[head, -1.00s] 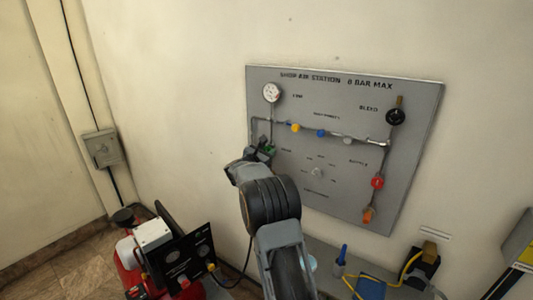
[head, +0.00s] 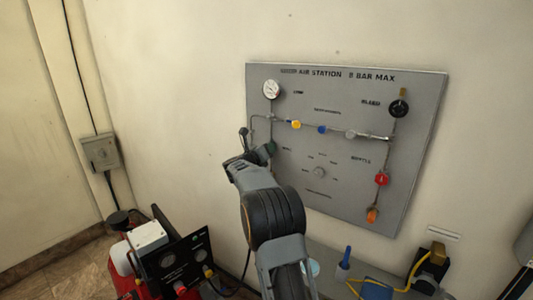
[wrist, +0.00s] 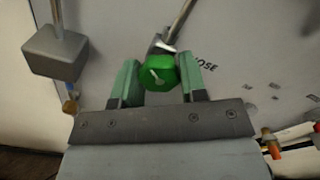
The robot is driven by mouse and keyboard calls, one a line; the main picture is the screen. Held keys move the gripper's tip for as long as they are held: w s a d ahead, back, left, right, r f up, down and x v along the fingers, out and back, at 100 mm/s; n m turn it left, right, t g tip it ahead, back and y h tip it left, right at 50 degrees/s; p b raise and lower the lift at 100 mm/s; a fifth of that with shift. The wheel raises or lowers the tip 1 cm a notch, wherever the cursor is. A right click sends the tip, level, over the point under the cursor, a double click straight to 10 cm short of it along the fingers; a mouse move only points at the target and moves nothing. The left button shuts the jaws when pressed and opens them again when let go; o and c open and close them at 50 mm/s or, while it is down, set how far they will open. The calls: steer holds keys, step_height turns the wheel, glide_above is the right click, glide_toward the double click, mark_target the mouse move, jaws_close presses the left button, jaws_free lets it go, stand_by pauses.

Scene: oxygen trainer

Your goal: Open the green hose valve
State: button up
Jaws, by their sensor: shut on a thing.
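The green hose valve knob (wrist: 160,73) is in the middle of the wrist view, with a white pointer mark on its face. My gripper (wrist: 159,80) has one green finger on each side of the knob and is shut on it. In the head view my gripper (head: 257,150) is at the left part of the grey panel (head: 420,150), below the round gauge. My wrist and fingers mostly hide the knob there. The word HOSE is printed beside the knob in the wrist view.
The panel also carries yellow (head: 296,124), blue (head: 322,129) and red (head: 382,179) knobs and a black bleed knob (head: 399,109). A grey block on a rod (wrist: 55,52) is left of my fingers. A red machine (head: 130,275) stands at lower left.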

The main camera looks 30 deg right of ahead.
steer(key=n, duration=0.3)
steer(key=shift+r+n+p, duration=0.1)
steer(key=shift+n+p, duration=0.2)
steer(key=shift+n, duration=0.1)
steer(key=n+p, duration=0.1)
steer(key=n, duration=0.2)
steer(key=shift+n, duration=0.3)
steer(key=n+p, duration=0.2)
steer(key=n, duration=0.1)
steer(key=shift+r+n, duration=0.1)
steer(key=shift+n, duration=0.2)
steer(key=n+p, duration=0.2)
steer(key=n, duration=0.2)
steer(key=shift+n, duration=0.3)
steer(key=n+p, duration=0.3)
steer(key=n, duration=0.2)
steer(key=shift+n+p, duration=0.7)
steer(key=shift+n, duration=2)
steer(key=o, duration=0.9)
steer(key=shift+o, duration=0.2)
